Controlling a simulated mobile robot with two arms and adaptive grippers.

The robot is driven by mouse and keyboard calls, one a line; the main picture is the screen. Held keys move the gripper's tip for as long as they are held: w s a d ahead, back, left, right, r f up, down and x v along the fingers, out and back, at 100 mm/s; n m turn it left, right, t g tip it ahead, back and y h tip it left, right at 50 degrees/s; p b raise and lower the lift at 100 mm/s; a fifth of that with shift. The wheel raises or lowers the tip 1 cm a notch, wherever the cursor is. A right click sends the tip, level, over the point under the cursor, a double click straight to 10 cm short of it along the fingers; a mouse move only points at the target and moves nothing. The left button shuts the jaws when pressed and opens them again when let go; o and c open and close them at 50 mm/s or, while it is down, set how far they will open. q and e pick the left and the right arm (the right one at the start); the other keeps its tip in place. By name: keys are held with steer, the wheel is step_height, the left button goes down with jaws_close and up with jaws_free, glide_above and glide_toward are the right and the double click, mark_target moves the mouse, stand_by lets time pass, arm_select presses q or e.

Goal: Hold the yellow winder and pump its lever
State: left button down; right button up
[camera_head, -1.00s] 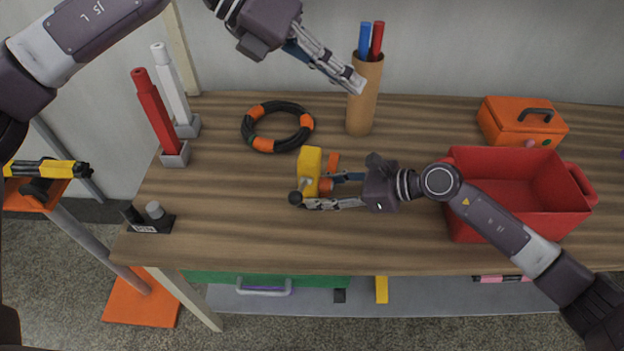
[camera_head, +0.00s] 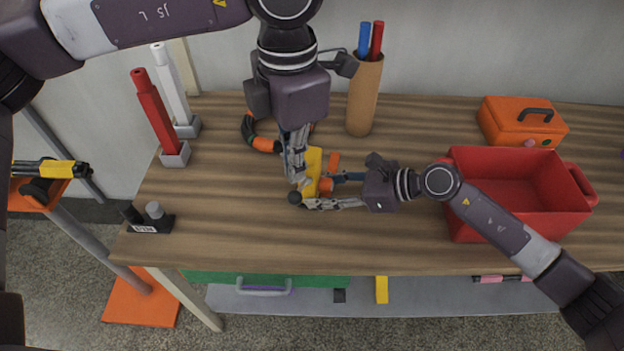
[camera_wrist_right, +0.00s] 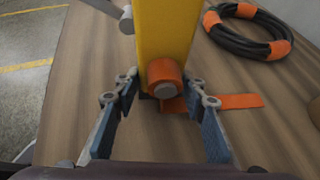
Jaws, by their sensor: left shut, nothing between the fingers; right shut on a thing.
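The yellow winder (camera_head: 313,163) stands on the wooden table, and its yellow body also shows in the right wrist view (camera_wrist_right: 166,30) with an orange hub (camera_wrist_right: 165,75). My right gripper (camera_head: 322,190) comes in from the right and is shut on the winder low down; its fingers (camera_wrist_right: 165,105) lie either side of the hub. The lever's dark round knob (camera_head: 295,198) is at the winder's left. My left gripper (camera_head: 298,182) points down from above, shut and empty, close beside the winder's left side near the knob. I cannot tell whether it touches the lever.
A hose coil (camera_head: 262,143) lies behind, partly hidden by my left arm. A cup with rods (camera_head: 362,100), a red bin (camera_head: 520,232) and an orange case (camera_head: 520,122) stand right. Red (camera_head: 155,115) and white (camera_head: 172,90) posts stand left.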

mark_target(295, 200)
arm_select(q)
steer(key=shift+f, duration=1.25)
stand_by(0.3)
steer(key=c, duration=2.5)
jaws_free()
steer(key=shift+f, duration=0.2)
steer(key=shift+f, duration=0.9)
steer(key=shift+s+f, duration=0.3)
steer(key=shift+f, duration=0.3)
steer(key=shift+s+f, duration=0.25)
steer(key=shift+f, duration=0.3)
